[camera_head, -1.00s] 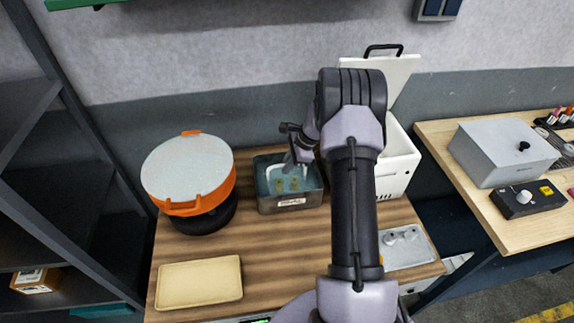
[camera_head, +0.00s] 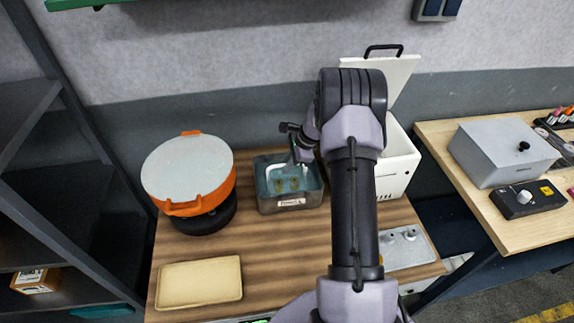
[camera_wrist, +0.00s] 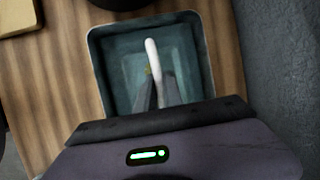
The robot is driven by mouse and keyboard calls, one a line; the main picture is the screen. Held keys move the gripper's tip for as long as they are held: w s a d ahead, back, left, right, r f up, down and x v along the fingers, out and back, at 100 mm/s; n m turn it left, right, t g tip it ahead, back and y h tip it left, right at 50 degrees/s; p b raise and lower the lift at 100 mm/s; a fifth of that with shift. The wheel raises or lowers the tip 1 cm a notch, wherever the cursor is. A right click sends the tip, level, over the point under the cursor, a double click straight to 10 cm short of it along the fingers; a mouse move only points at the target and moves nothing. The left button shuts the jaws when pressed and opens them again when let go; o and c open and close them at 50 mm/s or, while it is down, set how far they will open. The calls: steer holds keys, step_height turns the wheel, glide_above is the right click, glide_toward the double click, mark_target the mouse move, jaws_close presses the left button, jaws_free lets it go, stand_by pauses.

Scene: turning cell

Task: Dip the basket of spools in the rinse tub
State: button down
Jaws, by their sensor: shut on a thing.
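The rinse tub (camera_head: 290,203) is a grey metal box with a label on its front and murky teal liquid inside. It also shows in the wrist view (camera_wrist: 98,68). The basket's white handle (camera_head: 274,171) rises inside the tub, and in the wrist view the handle (camera_wrist: 151,48) lies between my fingers. Yellowish spools (camera_head: 280,185) look dim, as if under the liquid. The basket's body is hard to make out. My gripper (camera_wrist: 157,82) is shut on the handle, above the tub's interior; it also shows in the head view (camera_head: 300,160).
An orange round container (camera_head: 190,172) with a pale top stands left of the tub. A tan pad (camera_head: 200,284) lies front left. A white box (camera_head: 398,165) with raised lid stands right, near my arm. The wooden bench between pad and tub is clear.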

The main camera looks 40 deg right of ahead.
step_height(320, 180, up, 12)
steer(key=p, duration=0.7)
steer(key=shift+r, duration=0.25)
stand_by(0.9)
